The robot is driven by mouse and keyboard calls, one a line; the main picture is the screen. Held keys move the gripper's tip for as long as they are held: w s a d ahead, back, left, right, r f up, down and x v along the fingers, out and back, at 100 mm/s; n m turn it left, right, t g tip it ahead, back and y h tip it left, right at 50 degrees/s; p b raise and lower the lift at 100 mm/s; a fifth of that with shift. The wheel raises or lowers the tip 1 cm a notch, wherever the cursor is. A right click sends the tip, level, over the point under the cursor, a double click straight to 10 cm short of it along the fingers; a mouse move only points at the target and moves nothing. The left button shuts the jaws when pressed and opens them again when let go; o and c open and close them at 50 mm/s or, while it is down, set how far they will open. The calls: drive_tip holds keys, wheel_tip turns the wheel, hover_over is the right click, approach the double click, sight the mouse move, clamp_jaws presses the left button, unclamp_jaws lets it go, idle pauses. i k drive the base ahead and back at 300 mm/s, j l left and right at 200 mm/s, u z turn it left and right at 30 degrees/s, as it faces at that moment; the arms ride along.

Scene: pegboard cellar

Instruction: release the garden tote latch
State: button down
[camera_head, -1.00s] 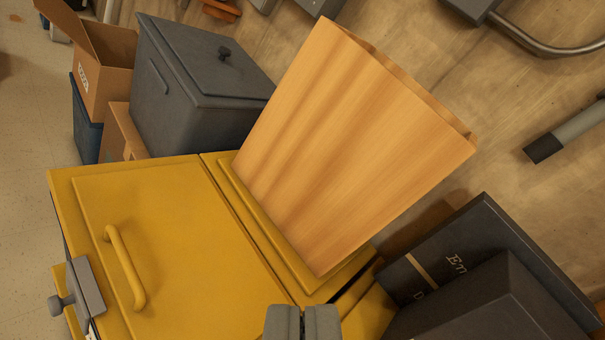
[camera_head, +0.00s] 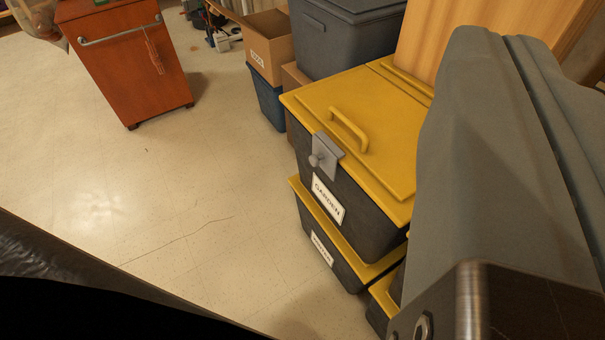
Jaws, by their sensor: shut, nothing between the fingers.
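The garden tote (camera_head: 370,215) is a dark bin with a yellow lid (camera_head: 320,92), on top of another tote in the middle right. Its white label (camera_head: 327,198) reads GARDEN. The lid lies flat and has a yellow bar handle (camera_head: 348,130). The latch (camera_head: 328,155) is a grey plate with a round knob at the lid's front edge, over the bin's front. My gripper (camera_head: 510,40) looms large and close at the right. Its two grey fingers are together and empty, apart from the latch in the picture. It hides the tote's right side.
A yellow-rimmed tote (camera_head: 335,255) is beneath the garden tote. A grey lidded bin (camera_head: 345,35), cardboard box (camera_head: 270,45) and blue bin (camera_head: 267,98) stand behind. A red-brown cabinet (camera_head: 130,65) stands far left. The floor between is open.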

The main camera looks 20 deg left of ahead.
sight(326, 154)
drive_tip(key=k+u, duration=0.1)
drive_tip(key=k, duration=0.4)
drive_tip(key=k+j+u, duration=0.1)
drive_tip(key=k, duration=0.35)
drive_tip(key=j, duration=0.1)
